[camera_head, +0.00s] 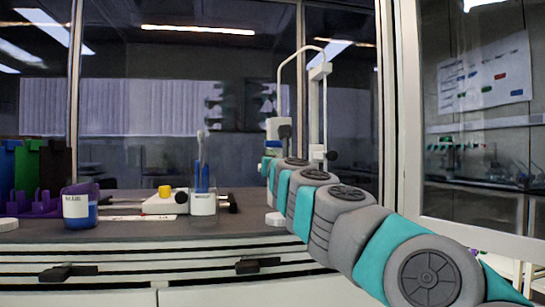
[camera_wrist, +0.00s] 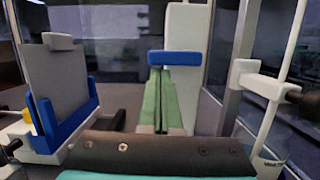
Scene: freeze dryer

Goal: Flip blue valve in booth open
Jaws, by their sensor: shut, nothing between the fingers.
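The blue valve handle (camera_wrist: 174,57) is a short horizontal bar in the wrist view, against a white upright body (camera_wrist: 187,25). In the head view the blue handle (camera_head: 273,144) shows small beside the white stand, above the end of my arm. My gripper (camera_wrist: 162,72) has green fingers, closed together with nothing between them. Its tips reach up to just under the blue bar; I cannot tell whether they touch it. In the head view my arm hides most of the gripper.
A blue holder with a grey panel (camera_wrist: 62,85) stands left of my gripper. A white clamp with a black knob (camera_wrist: 262,82) is on a post at the right. On the bench are a blue-filled jar (camera_head: 79,210) and a white device with a yellow knob (camera_head: 165,203). Glass panes surround the booth.

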